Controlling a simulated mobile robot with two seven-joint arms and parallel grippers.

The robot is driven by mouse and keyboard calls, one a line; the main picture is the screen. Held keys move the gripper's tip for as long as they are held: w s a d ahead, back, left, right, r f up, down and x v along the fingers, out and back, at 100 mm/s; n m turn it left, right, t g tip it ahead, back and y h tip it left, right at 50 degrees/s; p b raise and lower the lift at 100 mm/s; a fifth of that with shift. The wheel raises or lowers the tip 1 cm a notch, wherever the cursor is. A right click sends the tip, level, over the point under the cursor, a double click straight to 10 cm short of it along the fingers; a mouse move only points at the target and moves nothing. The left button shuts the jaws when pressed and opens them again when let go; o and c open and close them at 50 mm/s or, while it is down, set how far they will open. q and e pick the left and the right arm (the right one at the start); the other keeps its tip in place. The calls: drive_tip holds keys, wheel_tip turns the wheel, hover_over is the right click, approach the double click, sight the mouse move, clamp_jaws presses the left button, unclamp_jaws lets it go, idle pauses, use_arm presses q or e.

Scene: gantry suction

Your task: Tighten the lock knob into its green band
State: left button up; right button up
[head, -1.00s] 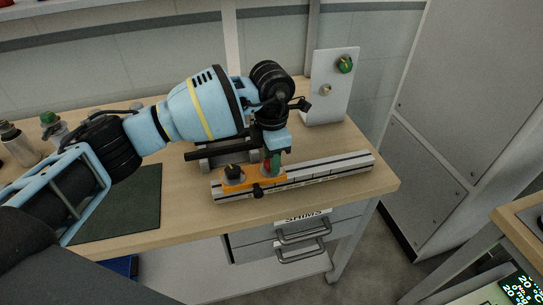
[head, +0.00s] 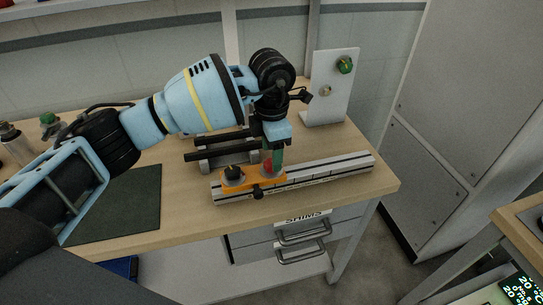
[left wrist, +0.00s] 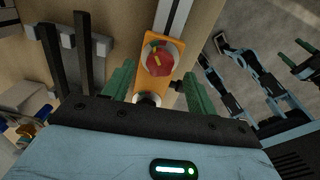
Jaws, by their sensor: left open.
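The lock knob (left wrist: 158,58) is a red dial with a yellow mark, ringed by white and green parts, on an orange carriage (left wrist: 143,76). In the head view the red knob (head: 267,165) is partly covered by my left gripper (head: 273,160). The orange carriage (head: 240,184) sits on a metal rail (head: 335,170). In the left wrist view my left gripper (left wrist: 160,76) is open, with one green finger on each side of the knob. I cannot tell whether the fingers touch it. My right gripper is not in the head view.
A black knob (head: 233,172) stands beside the red one on the carriage, and another black knob (head: 258,191) sticks out in front. A white upright plate (head: 331,90) with a green knob (head: 345,65) stands behind. A dark mat (head: 130,205) lies left.

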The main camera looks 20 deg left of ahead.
use_arm(q)
drive_tip(key=shift+r, duration=2.7)
